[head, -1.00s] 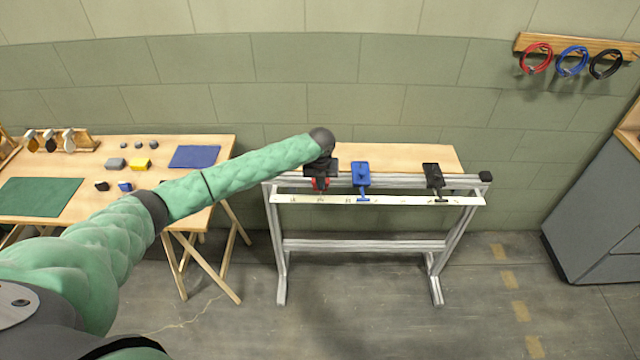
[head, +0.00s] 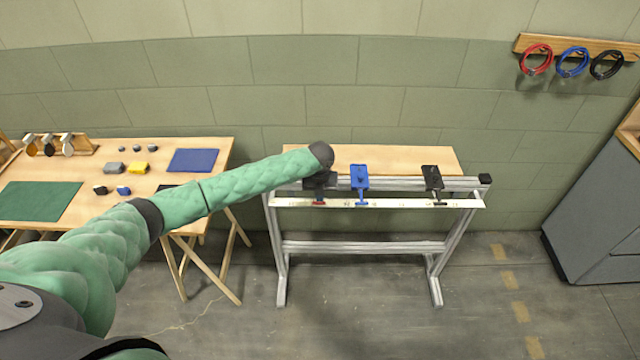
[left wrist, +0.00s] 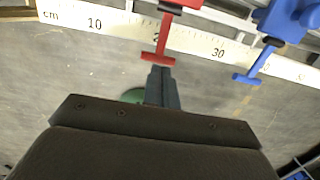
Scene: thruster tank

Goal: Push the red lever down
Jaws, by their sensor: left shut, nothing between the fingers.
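The red lever (left wrist: 162,40) ends in a crossbar in the left wrist view, over the white ruler strip. In the head view only a sliver of its red (head: 318,203) shows, below my gripper; the rest is hidden behind the gripper. My left gripper (head: 319,190) is shut and empty at the lever on the left of the frame. In the left wrist view its fingertips (left wrist: 161,71) lie just below the crossbar's middle. I cannot tell whether they touch it. My right gripper is not in view.
A blue lever (head: 360,180) stands close to the right of the red one, and a black lever (head: 433,180) farther right. The ruler strip (head: 400,203) runs along the metal frame's front. A table (head: 110,210) with small blocks stands at the left.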

